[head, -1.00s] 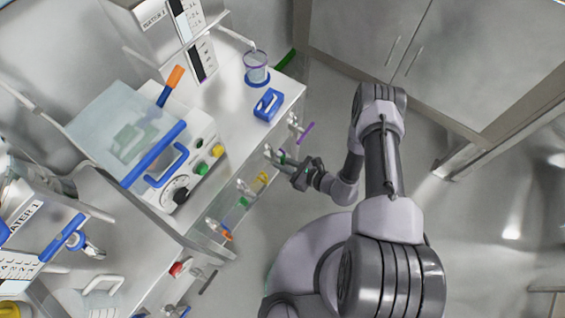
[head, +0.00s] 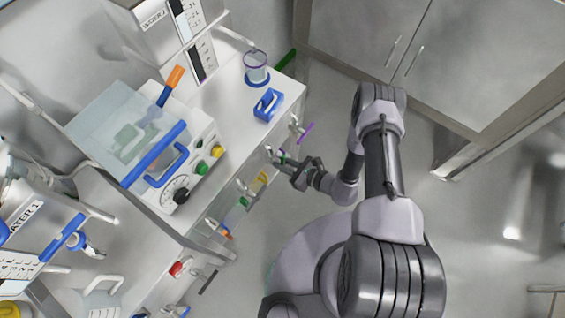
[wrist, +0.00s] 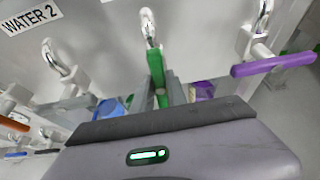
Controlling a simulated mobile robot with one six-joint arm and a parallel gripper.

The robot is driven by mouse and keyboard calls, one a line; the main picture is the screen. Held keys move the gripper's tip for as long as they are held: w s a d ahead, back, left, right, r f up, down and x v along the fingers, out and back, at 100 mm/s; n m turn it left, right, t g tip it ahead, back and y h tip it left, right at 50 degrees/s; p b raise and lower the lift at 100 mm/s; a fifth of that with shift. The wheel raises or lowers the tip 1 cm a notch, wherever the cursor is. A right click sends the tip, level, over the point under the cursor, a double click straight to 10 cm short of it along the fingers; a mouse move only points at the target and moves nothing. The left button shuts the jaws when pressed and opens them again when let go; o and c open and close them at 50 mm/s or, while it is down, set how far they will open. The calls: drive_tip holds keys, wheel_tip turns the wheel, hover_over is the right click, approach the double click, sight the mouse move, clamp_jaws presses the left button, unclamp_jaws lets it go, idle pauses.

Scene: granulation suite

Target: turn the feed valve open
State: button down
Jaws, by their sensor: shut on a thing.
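A green valve handle (wrist: 156,66) hangs from a metal fitting on the bench front, in the middle of the wrist view. It runs down the picture from the fitting, between the two fingers of my gripper (wrist: 160,92). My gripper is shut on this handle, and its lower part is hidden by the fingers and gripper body. In the head view my gripper (head: 284,160) is at the bench's front face, and only a bit of green shows at its tips. I cannot read a label for the green valve.
A purple valve handle (wrist: 272,64) sticks out sideways at right, close to my gripper. A blue holder (head: 268,104) and a clear cup (head: 256,68) stand on the bench. Open floor lies right of the bench.

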idle(0.7)
drive_tip(key=c, duration=1.3)
unclamp_jaws()
drive_tip(key=p+v, duration=0.4)
drive_tip(key=v, duration=1.3)
drive_tip(key=shift+s+r, duration=0.15)
drive_tip(key=shift+r, duration=0.05)
